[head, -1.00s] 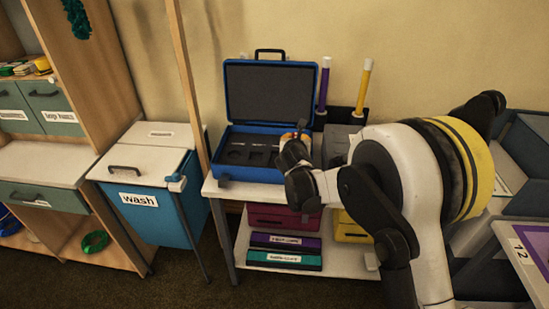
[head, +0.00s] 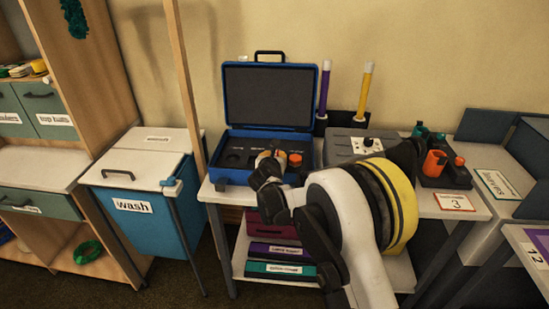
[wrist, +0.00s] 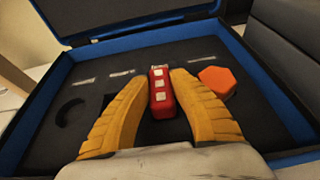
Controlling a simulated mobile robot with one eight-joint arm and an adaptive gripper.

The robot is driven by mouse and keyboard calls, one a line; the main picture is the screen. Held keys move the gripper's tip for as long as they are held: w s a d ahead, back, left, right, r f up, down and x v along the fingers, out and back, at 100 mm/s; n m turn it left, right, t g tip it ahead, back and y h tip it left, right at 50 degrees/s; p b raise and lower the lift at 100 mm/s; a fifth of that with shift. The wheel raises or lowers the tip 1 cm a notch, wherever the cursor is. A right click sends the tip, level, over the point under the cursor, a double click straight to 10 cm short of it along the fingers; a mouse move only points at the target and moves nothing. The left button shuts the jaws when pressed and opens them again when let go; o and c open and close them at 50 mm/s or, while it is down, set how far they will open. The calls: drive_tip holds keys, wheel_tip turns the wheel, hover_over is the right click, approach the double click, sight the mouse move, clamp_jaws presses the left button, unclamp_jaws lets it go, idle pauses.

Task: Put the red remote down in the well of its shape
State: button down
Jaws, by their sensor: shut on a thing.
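My gripper (wrist: 160,78) is shut on the red remote (wrist: 161,94), a small red block with pale square buttons, held between its two yellow fingers. In the head view my gripper (head: 281,154) is over the front right of the open blue case (head: 232,176). The remote is above the dark foam (wrist: 197,136) of the case; whether it touches the foam is unclear. Another dark recess beside the left finger is partly hidden. An orange hexagonal piece (wrist: 217,81) sits in the foam right of the right finger.
The case lid (head: 268,95) stands open at the back. Purple (head: 324,85) and yellow (head: 365,88) sticks stand behind the case's right side. A grey box (head: 360,143) stands right of it. A blue wash bin (head: 150,215) is at left.

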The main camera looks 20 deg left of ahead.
drive_tip(key=shift+f, duration=0.1)
drive_tip(key=shift+f, duration=0.25)
drive_tip(key=c, duration=1.2)
unclamp_jaws()
